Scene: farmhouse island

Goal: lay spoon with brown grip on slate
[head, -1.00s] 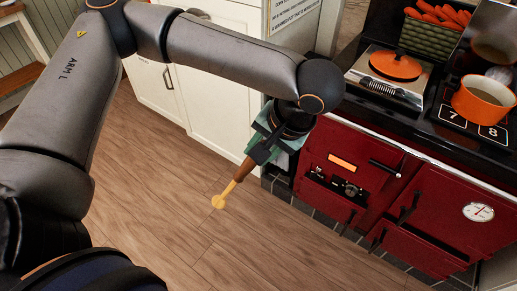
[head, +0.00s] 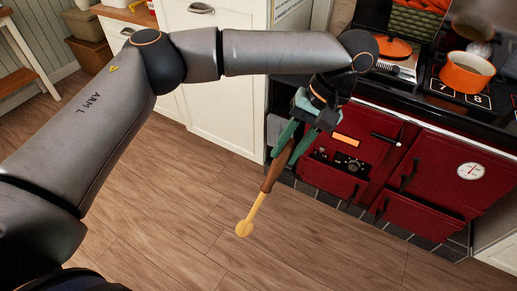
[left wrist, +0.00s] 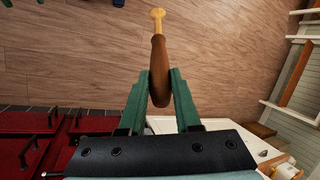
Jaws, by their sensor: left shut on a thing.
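The spoon with the brown grip (head: 258,201) has a pale yellow bowl and hangs tilted, bowl end down, above the wooden floor. My left gripper (head: 288,147) has green fingers and is shut on the brown grip. In the left wrist view the left gripper (left wrist: 160,88) holds the spoon's brown grip (left wrist: 158,62) between its fingers, with the pale bowl pointing away. I do not see the slate in these frames. My right gripper is not in view.
A red range cooker (head: 400,175) stands at the right. On its dark top are an orange pot (head: 467,72) and an orange-lidded pan (head: 393,47). White cabinets (head: 225,95) stand behind my left arm. The wooden floor (head: 180,215) is open below.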

